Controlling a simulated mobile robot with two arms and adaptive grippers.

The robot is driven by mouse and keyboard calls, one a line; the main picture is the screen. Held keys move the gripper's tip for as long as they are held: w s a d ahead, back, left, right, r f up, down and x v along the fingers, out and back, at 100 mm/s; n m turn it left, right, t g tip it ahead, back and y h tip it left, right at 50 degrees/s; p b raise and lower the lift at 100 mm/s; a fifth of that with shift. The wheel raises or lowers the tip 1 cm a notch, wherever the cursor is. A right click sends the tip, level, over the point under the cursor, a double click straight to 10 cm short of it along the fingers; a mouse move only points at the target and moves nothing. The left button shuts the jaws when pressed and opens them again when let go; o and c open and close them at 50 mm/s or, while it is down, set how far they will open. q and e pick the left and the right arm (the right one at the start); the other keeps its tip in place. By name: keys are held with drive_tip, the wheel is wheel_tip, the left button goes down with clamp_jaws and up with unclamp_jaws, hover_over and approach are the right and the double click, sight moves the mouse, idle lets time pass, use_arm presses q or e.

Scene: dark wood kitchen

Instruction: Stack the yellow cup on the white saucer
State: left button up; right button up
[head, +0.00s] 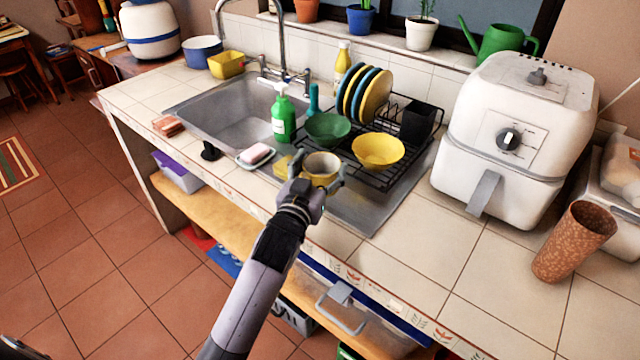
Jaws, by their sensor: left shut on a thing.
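The yellow cup (322,163) is upright between the fingers of my left gripper (319,174), near the front of the metal drainboard. My left gripper is shut on the cup, and the gripper hides part of its near side. I cannot tell whether the cup's base touches the surface below. My right gripper is not in view.
A dish rack (395,180) with a yellow bowl (378,150), green bowl (327,128) and plates stands behind the cup. A green soap bottle (283,118) is close by. A white air fryer (520,130) and brown tumbler (573,242) stand right. Front-right tiles are clear.

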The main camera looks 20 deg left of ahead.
sight(320, 184)
use_arm(q)
drive_tip(key=shift+f, duration=2.3)
drive_tip(key=shift+f, duration=0.15)
drive_tip(key=o, duration=1.4)
